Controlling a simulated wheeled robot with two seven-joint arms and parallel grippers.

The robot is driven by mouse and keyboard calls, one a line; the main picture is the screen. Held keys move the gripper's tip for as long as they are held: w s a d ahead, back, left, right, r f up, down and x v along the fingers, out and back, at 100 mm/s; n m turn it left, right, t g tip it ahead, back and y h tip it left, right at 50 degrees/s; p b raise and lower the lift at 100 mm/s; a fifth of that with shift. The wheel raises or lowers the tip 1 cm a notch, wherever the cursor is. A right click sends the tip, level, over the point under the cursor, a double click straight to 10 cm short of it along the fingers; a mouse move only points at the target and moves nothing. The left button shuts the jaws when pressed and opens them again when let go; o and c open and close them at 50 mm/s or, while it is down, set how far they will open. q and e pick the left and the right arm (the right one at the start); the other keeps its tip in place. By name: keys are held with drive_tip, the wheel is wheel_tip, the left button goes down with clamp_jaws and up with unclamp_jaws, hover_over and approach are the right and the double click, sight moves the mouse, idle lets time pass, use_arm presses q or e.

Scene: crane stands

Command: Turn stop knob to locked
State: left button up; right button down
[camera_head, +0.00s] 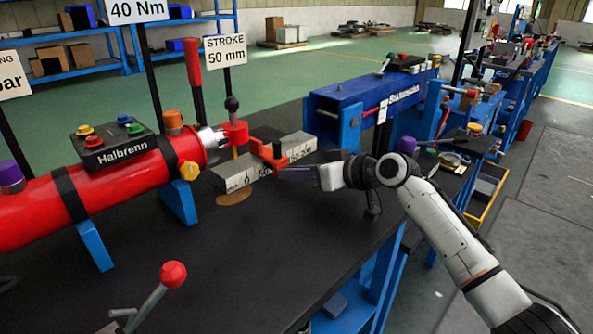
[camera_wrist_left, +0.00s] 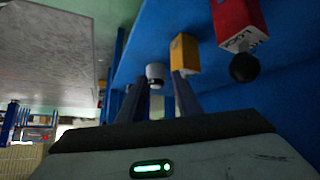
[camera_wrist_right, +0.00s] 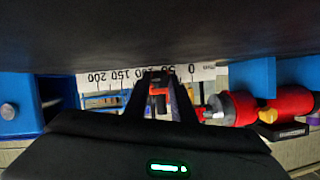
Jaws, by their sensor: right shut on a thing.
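A red stop (camera_head: 266,152) straddles the grey scale bar (camera_head: 235,176) beside the red cylinder. My right gripper (camera_head: 288,173) reaches it from the right, its thin fingers at the stop's near side. In the right wrist view the fingertips (camera_wrist_right: 158,76) close around a small dark part by the red stop (camera_wrist_right: 158,92); the knob's marking is hidden. The scale bar's numbers (camera_wrist_right: 125,76) show behind. My left gripper (camera_wrist_left: 160,80) appears only in its wrist view, fingers apart, with a white knob (camera_wrist_left: 155,71) beyond them. I cannot tell whether anything touches that knob.
The red Halbrenn cylinder (camera_head: 115,190) lies left of the bar on the black table (camera_head: 270,260). A red-balled lever (camera_head: 172,274) stands in front. A blue press (camera_head: 360,105) stands behind. The left wrist view shows a yellow block (camera_wrist_left: 185,52) and red block (camera_wrist_left: 237,22) nearby.

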drive_tip(key=c, duration=1.7)
unclamp_jaws()
use_arm(q)
drive_tip(key=shift+r, duration=0.15)
use_arm(e)
drive_tip(key=shift+o, duration=0.9)
drive_tip(key=shift+s+d+r, duration=0.1)
drive_tip(key=shift+d, duration=0.05)
drive_tip(key=p+v, duration=0.1)
drive_tip(key=v, duration=0.8)
use_arm(q)
drive_tip(key=shift+a+r, duration=0.15)
drive_tip(key=shift+r, duration=0.05)
use_arm(e)
drive_tip(key=shift+s+d+r, duration=0.15)
drive_tip(key=shift+s+d, duration=0.15)
drive_tip(key=shift+d, duration=0.05)
use_arm(q)
drive_tip(key=shift+s, duration=0.15)
